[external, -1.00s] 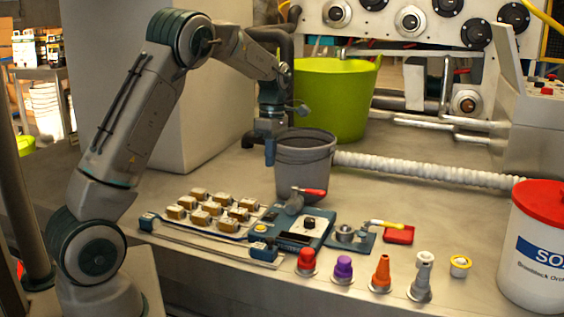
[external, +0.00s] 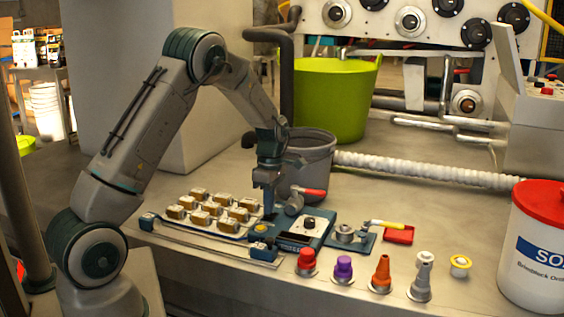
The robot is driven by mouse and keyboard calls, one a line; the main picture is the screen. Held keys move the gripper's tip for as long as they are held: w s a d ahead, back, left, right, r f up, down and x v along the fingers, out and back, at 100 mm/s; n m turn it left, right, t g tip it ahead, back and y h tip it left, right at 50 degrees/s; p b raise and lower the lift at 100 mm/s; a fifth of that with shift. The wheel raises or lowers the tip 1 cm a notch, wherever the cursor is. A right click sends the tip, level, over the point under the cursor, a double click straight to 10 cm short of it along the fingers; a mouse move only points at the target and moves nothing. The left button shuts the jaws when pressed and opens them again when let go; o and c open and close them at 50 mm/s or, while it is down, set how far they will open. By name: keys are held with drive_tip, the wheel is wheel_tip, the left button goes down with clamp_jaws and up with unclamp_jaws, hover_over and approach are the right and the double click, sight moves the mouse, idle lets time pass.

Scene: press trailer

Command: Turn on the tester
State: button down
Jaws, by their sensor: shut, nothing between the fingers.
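The tester looks to be the blue device (external: 312,228) on the bench, with a white panel, a black knob (external: 308,223) and a dark display-like strip (external: 297,239) at its front. A clamp with a red handle (external: 311,191) stands at its back left. A yellow part (external: 261,228) sits on its left end. My gripper (external: 268,212) is shut and empty, pointing down just above the device's left back part, left of the red handle. Whether the fingertips touch anything is hard to tell at this size.
A tray of several tan blocks (external: 198,202) lies left of the device. A grey bucket (external: 318,160) stands close behind my gripper. Several coloured nozzles, including a purple one (external: 343,268), stand in front.

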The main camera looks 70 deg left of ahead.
drive_tip(key=shift+f, duration=0.35)
drive_tip(key=shift+s+d+f, duration=0.1)
drive_tip(key=shift+f, duration=0.1)
idle(0.4)
drive_tip(key=shift+w+a+r+p, duration=0.25)
drive_tip(key=shift+w+a+p, duration=0.05)
drive_tip(key=shift+w+a, duration=0.25)
